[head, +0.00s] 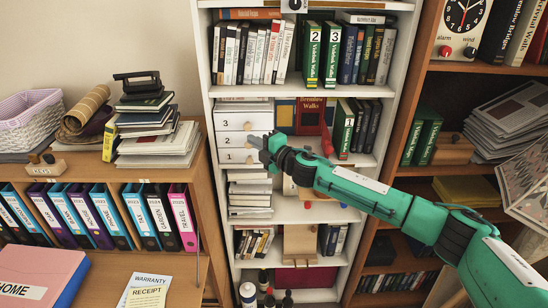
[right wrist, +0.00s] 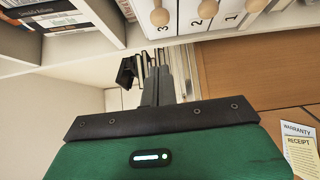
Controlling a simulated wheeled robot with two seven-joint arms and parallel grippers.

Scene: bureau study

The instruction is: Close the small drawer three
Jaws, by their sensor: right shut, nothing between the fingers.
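A white set of small drawers stands on a shelf of the white bookcase in the head view. Drawer three (head: 236,122) is the top one, marked 3, with a round wooden knob. Drawers two (head: 232,140) and one (head: 236,157) are below it. I cannot tell how far drawer three stands out. In the right wrist view drawer three (right wrist: 146,29) and its knob (right wrist: 159,17) show at the top edge. My right gripper (head: 259,146) is shut and empty, in front of the right part of the lower drawers. Its fingers (right wrist: 159,68) point toward the bookcase. My left gripper is not in view.
The white bookcase's side panel (head: 203,95) stands left of the drawers. Red and green books (head: 311,116) stand to their right, close to my right arm. A wooden cabinet (head: 204,180) with binders is at left. A brown bookcase (head: 420,90) is at right.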

